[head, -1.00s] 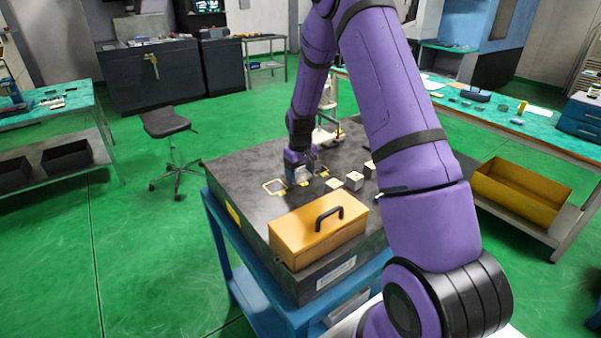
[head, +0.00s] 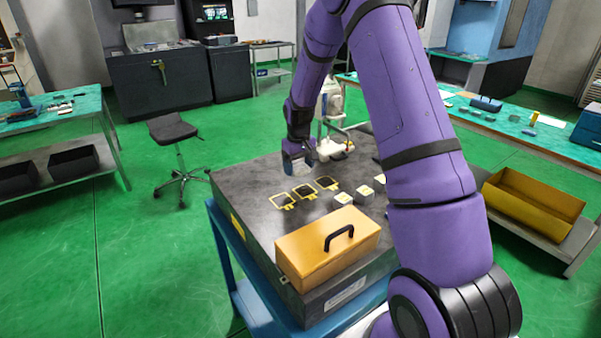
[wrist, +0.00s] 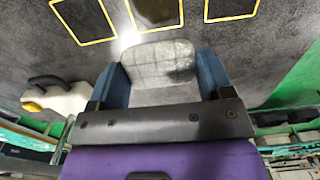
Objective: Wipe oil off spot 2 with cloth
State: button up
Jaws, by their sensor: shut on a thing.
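My gripper (head: 298,168) is shut on a pale grey cloth (wrist: 158,62), which shows as a folded pad between the two blue fingers in the wrist view. It is above the far left part of the dark slab top (head: 240,185), beyond the marked squares. Three yellow-outlined squares lie in a row: a left one (head: 282,201), a middle one (head: 304,192) and a right one (head: 327,184). In the wrist view the middle square (wrist: 155,10) holds a dark, glossy patch. The square labels are too small to read, so I cannot tell which is spot 2.
An orange box (head: 325,252) with a black handle stands at the slab's front. Small pale blocks (head: 344,199) (head: 365,193) sit right of the squares. A stool (head: 175,130) is on the floor at left.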

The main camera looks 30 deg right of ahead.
aim_at(299, 166)
jog(key=shift+r, duration=1.65)
